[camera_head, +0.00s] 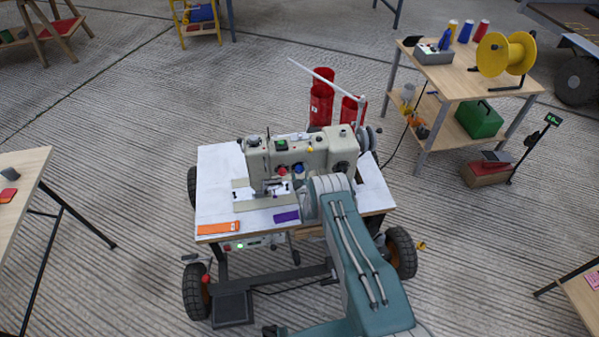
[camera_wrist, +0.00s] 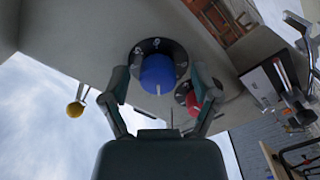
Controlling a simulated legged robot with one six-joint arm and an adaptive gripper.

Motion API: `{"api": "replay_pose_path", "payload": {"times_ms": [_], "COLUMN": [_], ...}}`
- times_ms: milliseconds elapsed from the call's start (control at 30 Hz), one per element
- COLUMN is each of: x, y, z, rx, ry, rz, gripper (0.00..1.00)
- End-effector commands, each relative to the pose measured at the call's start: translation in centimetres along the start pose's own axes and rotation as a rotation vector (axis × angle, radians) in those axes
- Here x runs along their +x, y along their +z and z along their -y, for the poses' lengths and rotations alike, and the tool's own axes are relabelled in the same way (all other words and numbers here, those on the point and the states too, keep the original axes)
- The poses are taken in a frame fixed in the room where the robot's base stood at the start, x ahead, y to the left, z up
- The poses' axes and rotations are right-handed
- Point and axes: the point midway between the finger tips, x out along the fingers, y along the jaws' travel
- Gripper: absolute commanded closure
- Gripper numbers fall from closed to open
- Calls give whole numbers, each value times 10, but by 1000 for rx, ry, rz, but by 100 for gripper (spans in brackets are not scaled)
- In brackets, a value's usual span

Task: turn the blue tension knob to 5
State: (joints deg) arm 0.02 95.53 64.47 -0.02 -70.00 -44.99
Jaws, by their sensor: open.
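The blue tension knob (camera_wrist: 157,75) sits on a black dial with white marks on the pale sewing machine; the marks are too small to read. It also shows on the machine's front in the head view (camera_head: 299,169). My gripper (camera_wrist: 161,82) is open, with one finger on each side of the knob in the wrist view. The fingers look apart from the knob, and nothing is held. In the head view my own arm hides the gripper. A red knob (camera_wrist: 192,103) on its own dial sits beside the blue one, close to the right finger.
The sewing machine (camera_head: 315,152) stands on a wheeled white-topped table (camera_head: 217,180). An orange strip (camera_head: 218,228) and a purple patch (camera_head: 286,216) lie at its front. Red thread cones (camera_head: 321,100) stand behind. A yellow ball (camera_wrist: 75,109) shows left of the gripper.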

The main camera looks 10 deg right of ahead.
Motion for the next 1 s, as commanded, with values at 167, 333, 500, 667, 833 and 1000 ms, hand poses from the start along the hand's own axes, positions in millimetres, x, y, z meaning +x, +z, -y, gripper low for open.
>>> {"api": "replay_pose_path", "payload": {"times_ms": [167,333,500,667,833,1000], "x": [0,0,0,0,0,0], "y": [0,0,0,0,0,0], "z": [0,0,1,2,2,2], "rx": [0,0,11,56,157,303], "ry": [0,-1,-3,-4,-5,-5], "rz": [0,0,0,0,0,1], "gripper": [88,100,100,100,100,100]}}
